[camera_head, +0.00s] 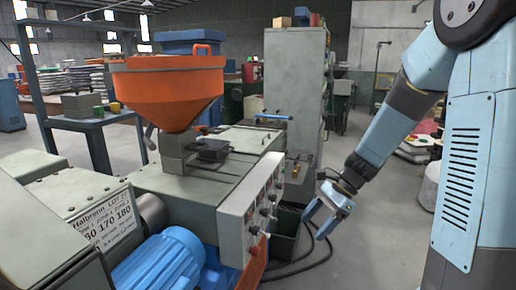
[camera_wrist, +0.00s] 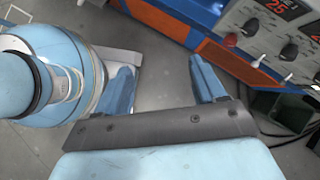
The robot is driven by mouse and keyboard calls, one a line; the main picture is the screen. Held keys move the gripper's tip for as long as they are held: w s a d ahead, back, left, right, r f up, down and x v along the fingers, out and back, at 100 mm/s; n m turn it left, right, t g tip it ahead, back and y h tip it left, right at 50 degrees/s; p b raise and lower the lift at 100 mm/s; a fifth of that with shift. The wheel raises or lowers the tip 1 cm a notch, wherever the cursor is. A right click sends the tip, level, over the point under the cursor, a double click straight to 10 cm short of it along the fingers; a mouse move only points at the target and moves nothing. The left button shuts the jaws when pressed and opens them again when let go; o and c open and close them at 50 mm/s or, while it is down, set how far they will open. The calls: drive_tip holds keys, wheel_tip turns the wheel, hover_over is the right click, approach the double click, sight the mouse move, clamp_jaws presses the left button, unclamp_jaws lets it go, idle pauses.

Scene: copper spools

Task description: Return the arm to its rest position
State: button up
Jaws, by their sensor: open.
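My arm reaches down from the upper right in the head view. My gripper (camera_head: 324,217) hangs at its end, open and empty, beside the machine's control panel and above the floor. In the wrist view my gripper (camera_wrist: 163,80) shows two blue fingers spread wide, with bare floor between and beyond them. No copper spool can be made out in either view.
A grey machine with an orange hopper (camera_head: 168,88), a control panel (camera_head: 253,212) and a blue motor (camera_head: 162,264) fills the left and centre. The panel (camera_wrist: 270,30) is close in the wrist view. A dark green bin (camera_head: 285,236) and black cables lie below. Floor at right is partly free.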

drive_tip(key=s+d+r+n+t+h, duration=0.3)
drive_tip(key=s+r+n, duration=0.4)
drive_tip(key=s+r, duration=0.1)
drive_tip(key=s+d+r+n+t+h, duration=0.4)
drive_tip(key=s+r+n, duration=0.3)
drive_tip(key=s+r, duration=0.1)
drive_tip(key=shift+s+d+r, duration=0.25)
drive_tip(key=shift+d+r, duration=0.05)
drive_tip(key=shift+r, duration=0.55)
